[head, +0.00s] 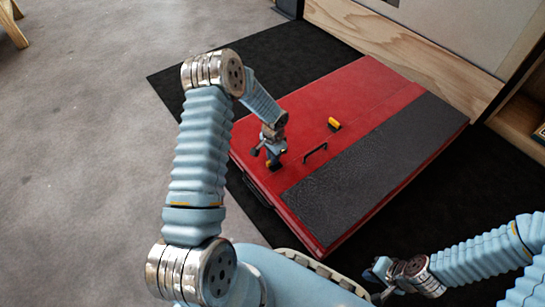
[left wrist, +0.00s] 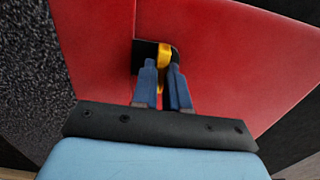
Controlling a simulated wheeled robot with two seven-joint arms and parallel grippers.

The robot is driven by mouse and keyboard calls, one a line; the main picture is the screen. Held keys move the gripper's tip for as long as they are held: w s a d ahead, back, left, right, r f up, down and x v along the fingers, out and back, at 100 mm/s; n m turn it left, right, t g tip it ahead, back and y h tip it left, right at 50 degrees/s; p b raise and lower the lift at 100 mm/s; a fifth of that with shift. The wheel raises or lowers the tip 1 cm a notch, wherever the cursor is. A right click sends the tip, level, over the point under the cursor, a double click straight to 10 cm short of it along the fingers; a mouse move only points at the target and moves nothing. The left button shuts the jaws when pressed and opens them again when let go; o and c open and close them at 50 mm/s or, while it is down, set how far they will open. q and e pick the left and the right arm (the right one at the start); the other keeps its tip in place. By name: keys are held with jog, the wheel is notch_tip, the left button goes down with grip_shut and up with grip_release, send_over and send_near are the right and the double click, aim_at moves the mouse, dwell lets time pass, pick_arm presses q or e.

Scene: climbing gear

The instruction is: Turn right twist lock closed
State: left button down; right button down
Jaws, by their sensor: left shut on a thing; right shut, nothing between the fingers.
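A yellow twist lock (left wrist: 164,56) on a black base plate (left wrist: 144,54) sits on the red pad (left wrist: 220,62) in the left wrist view. My left gripper (left wrist: 162,68) is shut on this lock, one finger on each side, hiding part of it. In the head view my left gripper (head: 273,163) reaches down to the pad and mostly hides the lock it holds. A second yellow twist lock (head: 334,124) is in plain sight further right on the pad. My right gripper (head: 376,274) is shut and empty, low in the picture, apart from the pad.
A black handle (head: 316,152) stands on the pad between the two locks, beside a dark grey strip (head: 375,165). The pad lies on a black mat (head: 290,48). A wooden panel (head: 400,50) stands behind.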

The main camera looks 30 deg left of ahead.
pick_arm(q)
jog(key=shift+s+a, duration=0.1)
jog(key=c, duration=1.1)
grip_release()
jog(key=shift+c, duration=0.2)
notch_tip(320, 180, up, 14)
jog(key=p, duration=0.2)
jog(key=shift+p, duration=0.35)
jog(key=s+d+f+n+h+p, duration=0.25)
jog(key=s+d+p, duration=0.45)
jog(key=d, duration=0.6)
jog(key=s+d+n+h+p, duration=0.1)
jog(key=s+d+n+p, duration=0.1)
jog(key=s+d, duration=0.2)
jog(key=s+d+r+n+p, duration=0.1)
jog(key=s+d, duration=0.3)
jog(key=s, duration=0.6)
jog(key=shift+s+n+t+h+p, duration=0.35)
jog(key=shift+n+t+p, duration=0.05)
jog(key=shift+n, duration=0.05)
